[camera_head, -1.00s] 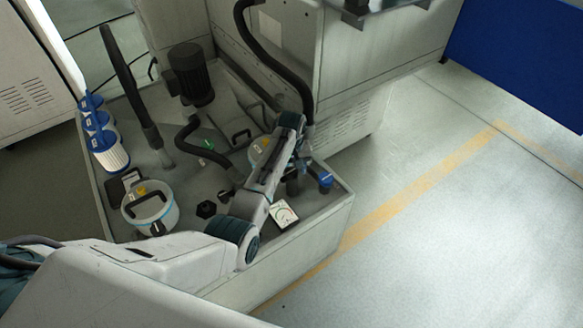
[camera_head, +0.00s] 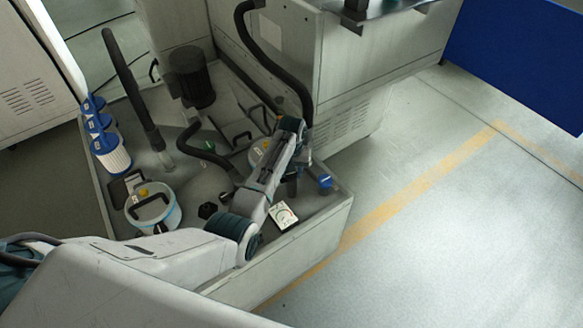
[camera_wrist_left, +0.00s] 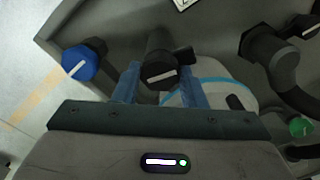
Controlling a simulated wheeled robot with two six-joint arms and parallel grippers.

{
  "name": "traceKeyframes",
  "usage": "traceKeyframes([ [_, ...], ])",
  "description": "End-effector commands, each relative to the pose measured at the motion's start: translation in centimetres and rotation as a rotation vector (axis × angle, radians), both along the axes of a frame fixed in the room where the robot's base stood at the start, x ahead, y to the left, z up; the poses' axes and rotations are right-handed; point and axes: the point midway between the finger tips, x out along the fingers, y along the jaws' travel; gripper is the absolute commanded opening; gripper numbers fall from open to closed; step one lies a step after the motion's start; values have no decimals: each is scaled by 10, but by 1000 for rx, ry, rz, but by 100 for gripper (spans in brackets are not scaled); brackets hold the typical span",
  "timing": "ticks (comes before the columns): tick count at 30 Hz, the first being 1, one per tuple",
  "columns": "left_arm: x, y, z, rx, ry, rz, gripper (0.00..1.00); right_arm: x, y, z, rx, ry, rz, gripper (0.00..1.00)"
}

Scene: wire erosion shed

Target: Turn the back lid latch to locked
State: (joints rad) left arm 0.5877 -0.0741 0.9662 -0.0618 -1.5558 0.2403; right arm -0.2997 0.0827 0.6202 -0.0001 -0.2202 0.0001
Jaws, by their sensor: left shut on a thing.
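The back pot (camera_head: 257,155), pale with a blue ring, stands in the grey tank, mostly covered by my left arm in the head view. Its lid edge (camera_wrist_left: 222,77) shows in the left wrist view. My left gripper (camera_wrist_left: 160,80) has its two blue-grey fingers on either side of a black latch knob (camera_wrist_left: 160,65) with a white line, at the lid's edge, and is shut on it. The line lies roughly across the wrist picture. In the head view the fingers are largely hidden under my wrist. My right gripper is not in view.
A blue knob (camera_head: 325,182) stands close by at the tank corner. A white gauge (camera_head: 283,215) lies in front. The front pot (camera_head: 170,215) with a black handle, black hoses (camera_head: 205,155) and a motor (camera_head: 192,78) crowd the tank. Open floor (camera_head: 440,240) is at right.

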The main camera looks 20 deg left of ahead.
Motion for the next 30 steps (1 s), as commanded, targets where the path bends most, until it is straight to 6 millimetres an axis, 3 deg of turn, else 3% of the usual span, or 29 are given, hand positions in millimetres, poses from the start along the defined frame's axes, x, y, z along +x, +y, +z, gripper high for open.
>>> traceKeyframes([
  [9, 0, 0, 4, 0, 1, -298, 15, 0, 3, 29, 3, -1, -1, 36],
  [30, 1, 0, 3, 0, -2, -958, 15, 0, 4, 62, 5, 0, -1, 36],
])
